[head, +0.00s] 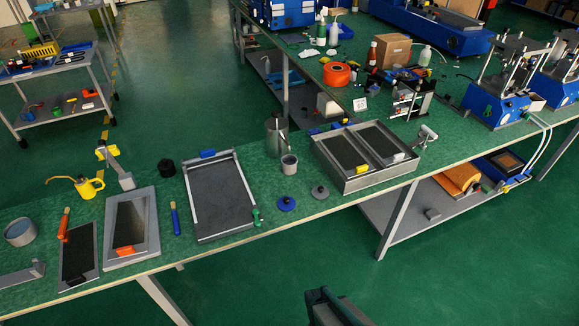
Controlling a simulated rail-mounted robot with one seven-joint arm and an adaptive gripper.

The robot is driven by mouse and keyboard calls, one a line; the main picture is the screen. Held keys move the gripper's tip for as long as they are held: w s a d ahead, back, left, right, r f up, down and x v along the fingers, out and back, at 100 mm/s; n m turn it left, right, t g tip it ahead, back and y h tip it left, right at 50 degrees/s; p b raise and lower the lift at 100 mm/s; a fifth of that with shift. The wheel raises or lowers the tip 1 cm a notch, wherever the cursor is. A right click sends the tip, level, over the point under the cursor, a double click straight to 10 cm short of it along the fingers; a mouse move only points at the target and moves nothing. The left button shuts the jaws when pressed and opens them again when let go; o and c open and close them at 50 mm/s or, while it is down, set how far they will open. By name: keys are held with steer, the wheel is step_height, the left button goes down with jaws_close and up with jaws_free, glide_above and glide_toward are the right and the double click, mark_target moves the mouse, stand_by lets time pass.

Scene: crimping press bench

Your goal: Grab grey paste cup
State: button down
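A small grey cup (289,165) stands upright on the green bench top, just in front of a taller metal can (276,135) and left of a metal tray with two dark panels. A wider, round grey container (20,232) stands at the far left end of the bench. A dark part of my arm's end, my gripper (335,308), shows at the bottom edge, over the floor in front of the bench and well apart from the cup. Its fingers cannot be made out, so whether it is open or shut does not show.
Right of the cup is the two-panel metal tray (346,183); left is a framed dark plate (216,196). A blue disc (287,204) and a grey knobbed lid (320,192) lie in front of the cup. An orange spool (337,74) lies farther back. The floor before the bench is clear.

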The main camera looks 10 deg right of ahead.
stand_by(0.4)
steer(key=shift+c, duration=0.9)
jaws_free()
